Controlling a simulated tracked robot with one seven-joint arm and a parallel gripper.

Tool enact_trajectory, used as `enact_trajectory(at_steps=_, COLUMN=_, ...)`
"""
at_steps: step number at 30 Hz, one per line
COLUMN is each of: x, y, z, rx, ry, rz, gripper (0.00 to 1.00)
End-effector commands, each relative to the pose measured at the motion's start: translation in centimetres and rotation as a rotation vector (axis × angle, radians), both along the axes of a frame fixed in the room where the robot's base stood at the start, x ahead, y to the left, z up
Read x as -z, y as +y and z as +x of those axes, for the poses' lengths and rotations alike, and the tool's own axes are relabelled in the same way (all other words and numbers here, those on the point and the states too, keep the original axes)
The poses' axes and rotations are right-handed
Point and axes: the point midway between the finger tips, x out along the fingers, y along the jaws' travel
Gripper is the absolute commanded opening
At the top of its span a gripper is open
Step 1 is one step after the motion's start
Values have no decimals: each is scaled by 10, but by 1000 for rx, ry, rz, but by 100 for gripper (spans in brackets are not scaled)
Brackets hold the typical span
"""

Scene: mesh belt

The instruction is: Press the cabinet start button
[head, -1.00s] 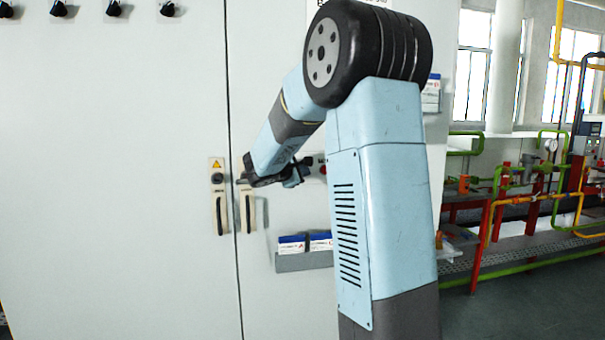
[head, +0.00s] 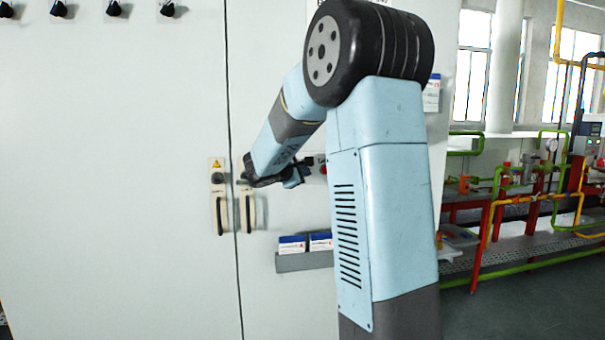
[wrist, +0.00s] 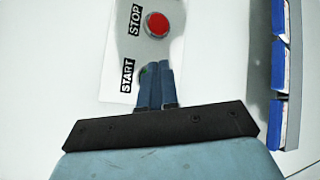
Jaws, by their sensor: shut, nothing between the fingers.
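In the wrist view a pale panel carries a red button (wrist: 157,24) beside the word STOP and the word START (wrist: 127,76) lower down. The green start button (wrist: 143,72) shows only as a small sliver beside my fingertips, which hide most of it. My gripper (wrist: 158,67) is shut and empty, its fingertips over the start button. I cannot tell whether they touch it. In the head view my gripper (head: 305,165) is at the cabinet front (head: 285,205), just left of a red button (head: 323,168). My arm hides much of the panel there.
A grey holder (head: 300,263) with blue-and-white boxes is on the cabinet below my gripper. The boxes (wrist: 280,65) also show at the right in the wrist view. Door handles (head: 248,212) are left of my gripper. Pipes and a red-framed rack stand at the right.

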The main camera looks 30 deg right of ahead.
Motion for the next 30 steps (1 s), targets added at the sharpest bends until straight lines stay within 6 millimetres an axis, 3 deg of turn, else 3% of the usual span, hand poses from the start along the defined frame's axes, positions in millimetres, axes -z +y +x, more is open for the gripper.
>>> enact_trajectory(at_steps=17, x=0, y=3, z=-11, rx=0, ry=0, rz=0, gripper=0)
enact_trajectory(at_steps=30, x=-1, y=13, z=-44, rx=-2, ry=0, rz=-1, gripper=0)
